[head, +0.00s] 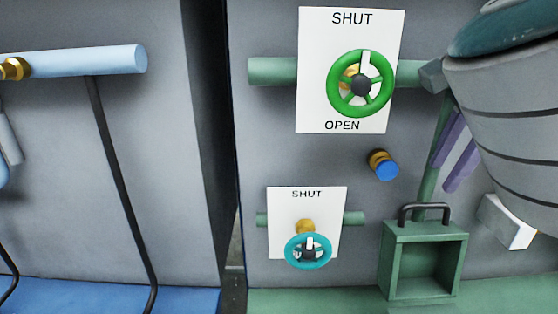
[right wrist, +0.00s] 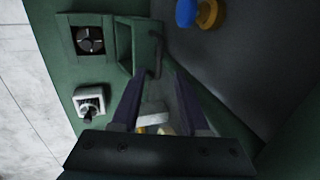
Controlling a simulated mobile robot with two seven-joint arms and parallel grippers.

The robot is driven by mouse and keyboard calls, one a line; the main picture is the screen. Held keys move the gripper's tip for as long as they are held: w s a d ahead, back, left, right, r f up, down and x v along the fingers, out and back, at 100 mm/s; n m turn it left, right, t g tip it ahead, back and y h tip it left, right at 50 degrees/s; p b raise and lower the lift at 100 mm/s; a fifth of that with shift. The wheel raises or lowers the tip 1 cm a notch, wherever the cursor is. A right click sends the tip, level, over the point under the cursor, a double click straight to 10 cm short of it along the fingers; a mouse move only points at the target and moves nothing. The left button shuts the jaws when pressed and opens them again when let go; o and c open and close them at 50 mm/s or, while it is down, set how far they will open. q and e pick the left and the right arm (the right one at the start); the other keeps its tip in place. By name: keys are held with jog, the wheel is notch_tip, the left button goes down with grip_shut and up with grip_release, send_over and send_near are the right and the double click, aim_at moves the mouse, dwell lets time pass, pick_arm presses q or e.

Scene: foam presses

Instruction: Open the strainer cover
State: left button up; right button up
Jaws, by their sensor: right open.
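A green box-like housing (head: 388,262) with a black bar handle (head: 425,208) sits low on the grey panel in the head view. I take it for the strainer; its front looks like a raised frame around a recess. It also shows in the right wrist view as a green frame (right wrist: 124,48) with its handle (right wrist: 156,55). My right gripper (head: 444,172) is open, its purple fingers above and right of the handle, apparently apart from it. In the right wrist view the gripper (right wrist: 158,82) has nothing clearly held. My left gripper is not in view.
A green wheel (head: 387,88) and a teal wheel (head: 290,250) stand on white labelled plates left of the gripper. A blue knob (head: 386,170) juts out between them and the fingers. A white block (head: 508,220) is under my right arm. A dark gap separates the panels.

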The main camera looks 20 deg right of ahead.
aim_at(425, 204)
jog(key=x, duration=0.7)
jog(key=shift+s, duration=0.1)
grip_shut()
dwell(1.2)
